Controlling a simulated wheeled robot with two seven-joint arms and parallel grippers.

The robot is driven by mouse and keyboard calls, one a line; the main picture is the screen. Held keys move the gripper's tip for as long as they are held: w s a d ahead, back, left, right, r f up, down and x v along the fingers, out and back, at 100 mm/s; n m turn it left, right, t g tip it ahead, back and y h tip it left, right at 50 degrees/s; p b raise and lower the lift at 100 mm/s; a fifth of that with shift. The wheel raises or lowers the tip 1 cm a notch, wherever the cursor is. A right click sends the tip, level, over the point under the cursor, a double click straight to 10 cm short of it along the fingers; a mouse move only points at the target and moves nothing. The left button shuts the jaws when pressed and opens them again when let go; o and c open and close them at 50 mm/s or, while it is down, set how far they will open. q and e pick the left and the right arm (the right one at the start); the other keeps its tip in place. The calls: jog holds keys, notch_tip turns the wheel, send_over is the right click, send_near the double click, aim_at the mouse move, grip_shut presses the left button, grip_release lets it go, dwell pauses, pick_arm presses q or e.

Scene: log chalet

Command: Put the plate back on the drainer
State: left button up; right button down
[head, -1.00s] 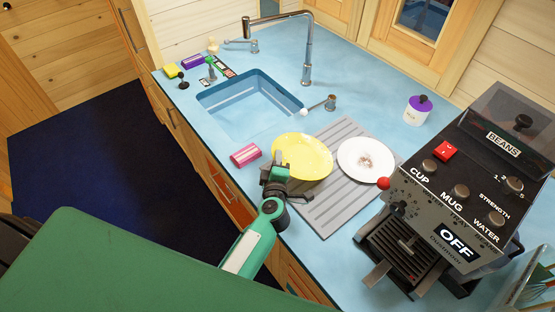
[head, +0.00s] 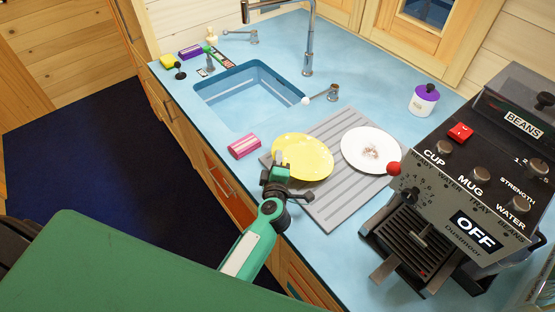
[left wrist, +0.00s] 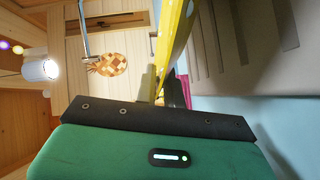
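A yellow plate (head: 303,158) shows over the left part of the grey ribbed drainer (head: 335,207). My left gripper (head: 278,168) is shut on the plate's near-left rim. In the left wrist view the plate (left wrist: 172,35) is edge-on between the two fingers (left wrist: 160,88), with the drainer (left wrist: 245,40) to its right. The plate appears held just above the drainer; whether it touches cannot be told. A white plate (head: 371,150) with a brown stain lies on the drainer's right part. My right gripper is not in view.
A blue sink (head: 250,97) with a tap (head: 309,50) lies behind the drainer. The coffee machine (head: 455,200) stands close on the right. A purple-lidded jar (head: 424,99) is at the back right.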

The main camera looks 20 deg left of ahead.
pick_arm(q)
jog(key=o, duration=0.5)
jog(key=shift+s+d, duration=0.15)
jog(key=shift+s, duration=0.4)
jog(key=b+v, duration=0.2)
jog(key=v, duration=0.9)
jog(key=shift+s+d+b, duration=0.1)
jog(key=shift+s+b, duration=0.15)
jog(key=shift+b, duration=0.05)
jog(key=shift+s+d+r, duration=0.15)
jog(key=shift+s+r, duration=0.05)
jog(key=shift+s, duration=0.35)
jog(key=shift+r, duration=0.1)
